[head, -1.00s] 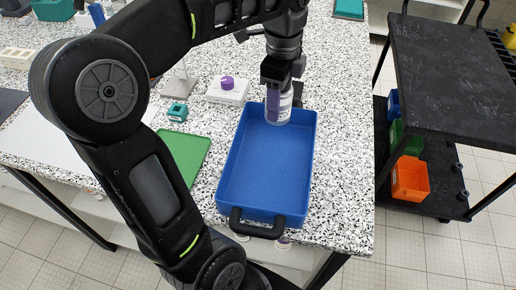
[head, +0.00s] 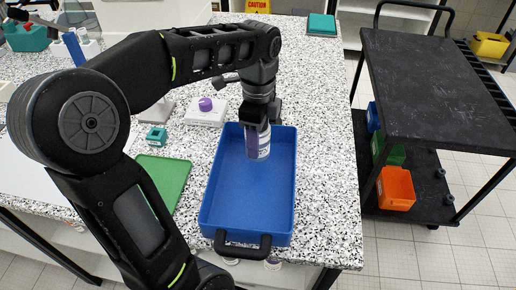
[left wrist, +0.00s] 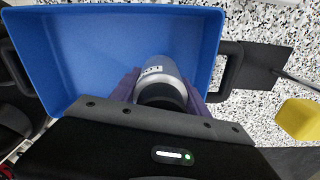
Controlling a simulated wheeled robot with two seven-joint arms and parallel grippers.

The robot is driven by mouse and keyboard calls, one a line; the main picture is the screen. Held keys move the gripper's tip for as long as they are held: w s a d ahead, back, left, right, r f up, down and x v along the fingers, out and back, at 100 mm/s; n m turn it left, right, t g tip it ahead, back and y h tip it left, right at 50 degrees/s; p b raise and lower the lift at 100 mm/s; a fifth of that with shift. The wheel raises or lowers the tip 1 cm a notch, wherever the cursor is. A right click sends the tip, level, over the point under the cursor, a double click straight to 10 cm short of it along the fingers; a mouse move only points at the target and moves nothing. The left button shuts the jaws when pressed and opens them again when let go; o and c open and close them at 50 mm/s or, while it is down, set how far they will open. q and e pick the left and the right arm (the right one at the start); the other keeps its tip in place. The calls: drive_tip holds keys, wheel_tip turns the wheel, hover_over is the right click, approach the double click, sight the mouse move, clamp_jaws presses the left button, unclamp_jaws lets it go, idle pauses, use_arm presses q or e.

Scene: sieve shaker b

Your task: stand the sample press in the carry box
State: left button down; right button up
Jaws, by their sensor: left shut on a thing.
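The sample press, a silver-white cylinder with a dark top (head: 264,147), is upright in my left gripper (head: 257,136). In the left wrist view the press (left wrist: 163,72) sits between two purple fingers (left wrist: 160,90) shut on it. The blue carry box (head: 225,185) is on the speckled bench, its black handle toward me. The press is within the box's outline near its far end, its lower end below rim level. I cannot tell whether it touches the floor. The rest of the box is empty. My right gripper is not in view.
A green mat (head: 166,181) lies left of the box. A teal block (head: 156,137) and a white block with a purple knob (head: 206,110) stand beyond it. A black cart (head: 430,90) stands right of the bench. Bench right of the box is clear.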

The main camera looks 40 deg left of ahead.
use_arm(q)
drive_tip(key=shift+f, duration=1.85)
drive_tip(key=shift+f, duration=0.15)
drive_tip(key=c, duration=0.6)
unclamp_jaws()
drive_tip(key=shift+o, duration=0.2)
